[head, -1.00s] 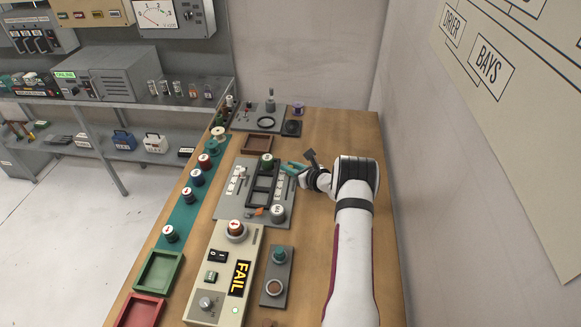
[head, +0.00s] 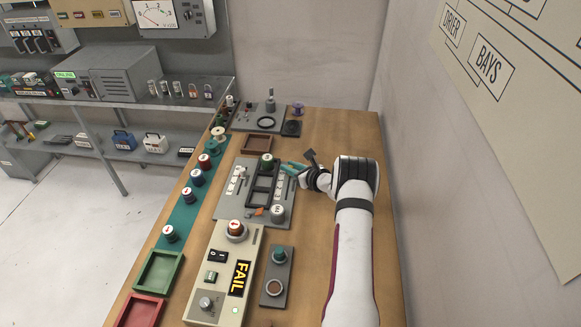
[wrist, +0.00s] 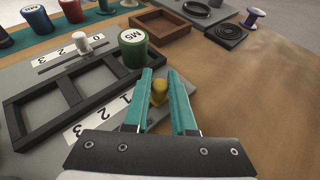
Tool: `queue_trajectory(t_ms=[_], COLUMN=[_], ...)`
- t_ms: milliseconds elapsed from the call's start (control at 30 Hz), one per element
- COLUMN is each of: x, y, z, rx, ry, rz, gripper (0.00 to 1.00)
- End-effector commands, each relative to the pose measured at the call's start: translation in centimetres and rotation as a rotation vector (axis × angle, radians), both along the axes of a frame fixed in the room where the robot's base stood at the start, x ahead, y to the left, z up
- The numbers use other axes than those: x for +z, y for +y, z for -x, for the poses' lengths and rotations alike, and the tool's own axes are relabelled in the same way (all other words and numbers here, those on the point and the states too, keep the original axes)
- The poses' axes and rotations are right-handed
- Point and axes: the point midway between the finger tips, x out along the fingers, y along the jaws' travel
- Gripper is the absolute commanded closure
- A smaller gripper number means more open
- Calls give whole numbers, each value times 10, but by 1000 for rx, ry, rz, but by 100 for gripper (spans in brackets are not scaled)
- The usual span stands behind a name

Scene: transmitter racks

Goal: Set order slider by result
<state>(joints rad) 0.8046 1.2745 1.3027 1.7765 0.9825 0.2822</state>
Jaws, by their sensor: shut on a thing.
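A grey board (head: 227,212) lies on the bench with a black frame of several bays. My gripper (head: 288,168) is at its far right corner. In the wrist view my teal fingers (wrist: 160,84) are shut on a yellow slider knob (wrist: 159,93). A white slider knob (wrist: 84,44) stands by a second numbered scale on the other side. A green cylinder marked M5 (wrist: 132,50) sits in the end bay. The tester's display (head: 240,278) reads FAIL.
A brown tray (wrist: 160,30) lies beyond the board. Green (head: 138,288) and red trays are at the bench's left edge. Bare wood lies right of my gripper in the wrist view.

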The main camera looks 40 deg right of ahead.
Motion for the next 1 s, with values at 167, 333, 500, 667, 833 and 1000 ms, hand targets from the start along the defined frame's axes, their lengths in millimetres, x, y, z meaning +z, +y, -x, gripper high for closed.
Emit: queue_trajectory(t_ms=[167,333,500,667,833,1000], x=[0,0,0,0,0,0], y=[-1,9,33,44,45,45], z=[0,10,33,45,45,45], rx=[-1,1,0,0,0,0], ry=[-1,1,1,0,0,0], rz=[0,-4,-3,0,1,1], gripper=[100,100,100,100,100,65])
